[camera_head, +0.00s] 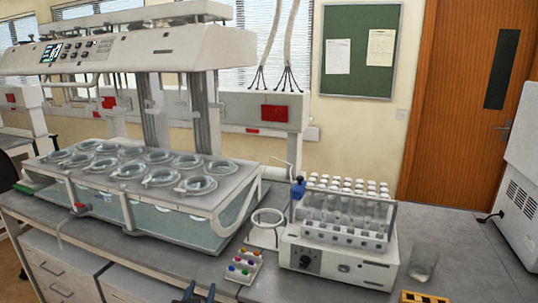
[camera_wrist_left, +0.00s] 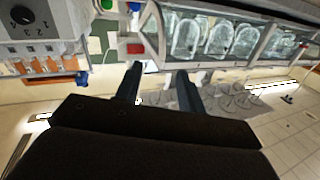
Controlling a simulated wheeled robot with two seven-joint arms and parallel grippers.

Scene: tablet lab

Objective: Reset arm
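My left gripper (camera_head: 198,294) shows only as dark fingertips at the bottom edge of the head view, in front of the bench's front edge. In the left wrist view my left gripper (camera_wrist_left: 158,80) has its two dark fingers apart with nothing between them. The rest of the left arm is out of the head view. My right gripper is in neither view.
A dissolution tester (camera_head: 150,215) with several glass vessels fills the left of the bench (camera_head: 450,245). A small tray (camera_head: 243,267) of coloured tablets, a tube rack device (camera_head: 340,262) and a glass beaker (camera_head: 423,266) stand to the right. Bare bench lies behind the beaker.

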